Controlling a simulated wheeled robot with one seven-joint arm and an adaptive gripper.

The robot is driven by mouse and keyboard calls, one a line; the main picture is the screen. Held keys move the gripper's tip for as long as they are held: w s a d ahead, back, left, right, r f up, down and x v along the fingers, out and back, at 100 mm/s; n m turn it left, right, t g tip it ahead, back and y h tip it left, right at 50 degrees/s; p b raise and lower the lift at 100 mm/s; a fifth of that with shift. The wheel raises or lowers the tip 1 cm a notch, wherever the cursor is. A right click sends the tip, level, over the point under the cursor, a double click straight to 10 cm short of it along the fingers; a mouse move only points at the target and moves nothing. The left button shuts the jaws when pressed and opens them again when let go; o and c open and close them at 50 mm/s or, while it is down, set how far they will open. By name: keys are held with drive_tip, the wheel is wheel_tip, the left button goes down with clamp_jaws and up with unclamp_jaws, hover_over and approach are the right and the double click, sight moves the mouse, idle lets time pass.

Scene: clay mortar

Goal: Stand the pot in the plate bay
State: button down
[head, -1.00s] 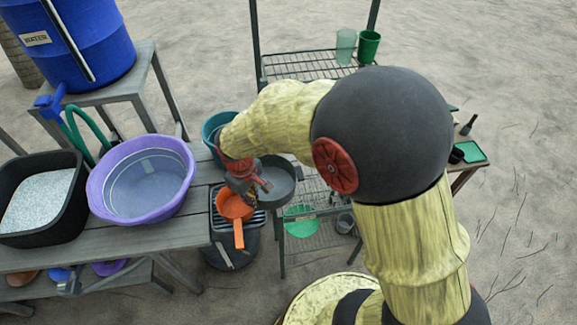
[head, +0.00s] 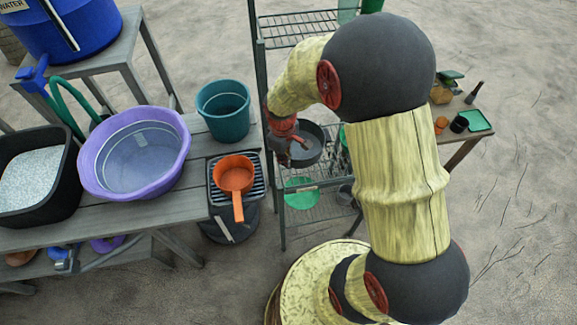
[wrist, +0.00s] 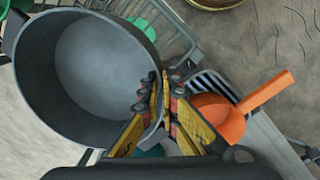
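The grey pot (head: 311,147) hangs at my gripper (head: 291,137) over the wire rack (head: 259,100), right of the bench end. In the wrist view the pot (wrist: 90,62) shows its open mouth and inner floor toward the camera. My gripper's fingers (wrist: 160,100) are closed on the pot's wall at its right side. The plate bay cannot be told for certain; my arm and the pot hide part of the rack. A round green item (head: 301,196) is on a low rack level.
An orange pan (head: 235,177) sits on a slotted drainer at the bench end. A teal bucket (head: 223,110) and purple basin (head: 135,160) stand on the bench (head: 125,225). Green and clear cups are on the upper rack. A small side table (head: 462,125) is at right.

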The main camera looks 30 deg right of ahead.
drive_tip(key=shift+w+d+f, duration=0.1)
drive_tip(key=shift+d+f, duration=0.15)
drive_tip(key=shift+f, duration=0.05)
drive_tip(key=shift+d+f+b, duration=0.15)
drive_tip(key=shift+f+b, duration=0.3)
drive_tip(key=shift+f, duration=0.45)
drive_tip(key=shift+d+f+b, duration=0.15)
drive_tip(key=shift+f+b, duration=0.25)
drive_tip(key=shift+f, duration=0.45)
drive_tip(key=shift+f, duration=0.2)
drive_tip(key=c, duration=2.1)
unclamp_jaws()
drive_tip(key=shift+o, duration=0.3)
drive_tip(key=shift+r, duration=0.1)
